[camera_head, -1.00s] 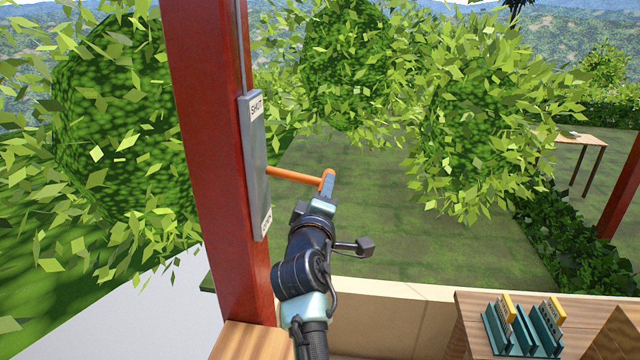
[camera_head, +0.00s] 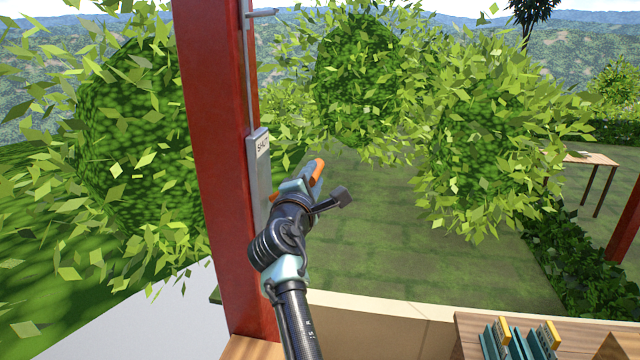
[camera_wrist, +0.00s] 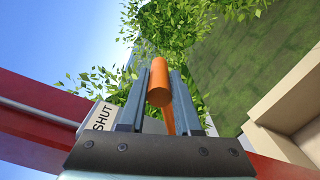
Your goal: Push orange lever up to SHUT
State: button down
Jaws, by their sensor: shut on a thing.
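The orange lever (camera_head: 318,168) sticks out from a grey plate (camera_head: 259,180) fixed to a red post. Its rounded end also shows in the wrist view (camera_wrist: 159,80), between my two fingers. My gripper (camera_head: 311,176) is shut on the lever near its outer end. It also shows in the wrist view (camera_wrist: 160,95). The white SHUT label (camera_head: 263,145) is at the plate's top, and the lever's end is a little below it in the head view. The lever's base and the plate's lower part are hidden behind my arm.
The red post (camera_head: 215,150) stands close to the left of my arm, with a thin grey rod (camera_head: 247,75) running up it. A wooden table (camera_head: 470,335) with teal racks (camera_head: 505,342) is at the lower right. Leafy bushes and lawn lie beyond.

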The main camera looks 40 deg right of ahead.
jog(key=shift+w+a+r, duration=0.3)
jog(key=shift+w+r, duration=0.05)
jog(key=shift+r, duration=0.15)
jog(key=shift+a+r, duration=0.1)
jog(key=c, duration=0.6)
grip_release()
jog(key=shift+w, duration=0.1)
jog(key=shift+s+a+f, duration=0.25)
jog(key=shift+s+a, duration=0.05)
jog(key=shift+s, duration=0.1)
jog(key=b+v, duration=0.4)
jog(key=v, duration=0.8)
jog(key=shift+r, duration=0.1)
